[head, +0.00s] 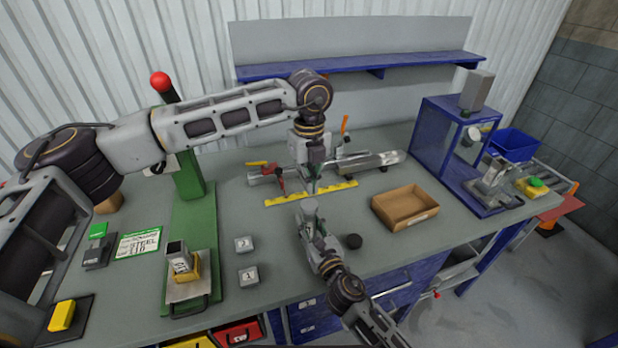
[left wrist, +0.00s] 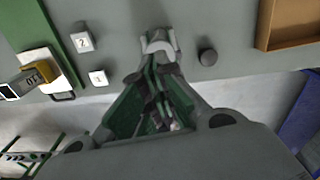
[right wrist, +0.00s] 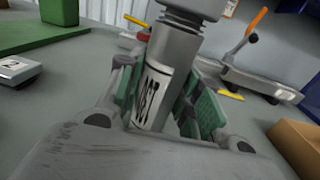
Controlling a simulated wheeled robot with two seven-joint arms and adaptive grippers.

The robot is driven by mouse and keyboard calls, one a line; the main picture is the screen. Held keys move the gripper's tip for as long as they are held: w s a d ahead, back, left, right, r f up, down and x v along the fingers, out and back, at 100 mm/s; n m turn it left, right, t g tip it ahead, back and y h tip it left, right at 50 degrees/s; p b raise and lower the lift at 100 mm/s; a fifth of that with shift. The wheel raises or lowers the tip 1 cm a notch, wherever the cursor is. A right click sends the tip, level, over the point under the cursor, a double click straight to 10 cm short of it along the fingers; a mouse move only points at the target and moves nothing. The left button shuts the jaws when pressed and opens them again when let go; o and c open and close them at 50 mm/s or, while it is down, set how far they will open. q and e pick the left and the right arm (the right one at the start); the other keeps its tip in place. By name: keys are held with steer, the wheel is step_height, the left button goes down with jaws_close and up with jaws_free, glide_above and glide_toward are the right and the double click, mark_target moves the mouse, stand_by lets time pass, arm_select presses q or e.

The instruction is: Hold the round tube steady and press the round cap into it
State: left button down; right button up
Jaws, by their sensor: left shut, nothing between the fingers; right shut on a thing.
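The round tube (right wrist: 154,90) is grey with a printed white label. My right gripper (head: 309,212) is shut around it, green pads on both sides in the right wrist view. At the tube's upper end is what looks like the round cap (right wrist: 200,8), a wide light grey head with dark ribs below it. The ribs show between the head and the tube. My left gripper (head: 314,188) is shut and empty, pointing down just above my right gripper. In the left wrist view its fingers hide most of the tube. I cannot tell whether it touches the cap.
A black disc (head: 354,241) lies right of my right gripper. A brown tray (head: 405,207) stands further right. A yellow strip (head: 300,196) and a clamp (head: 275,176) lie behind. A green press (head: 190,230) and two numbered blocks (head: 247,276) are at left.

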mark_target(309, 204)
arm_select(q)
steer(key=shift+f, duration=2.5)
steer(key=shift+f, duration=0.85)
steer(key=shift+r, duration=1.6)
step_height(309, 204, up, 12)
steer(key=shift+f, duration=0.2)
stand_by(0.8)
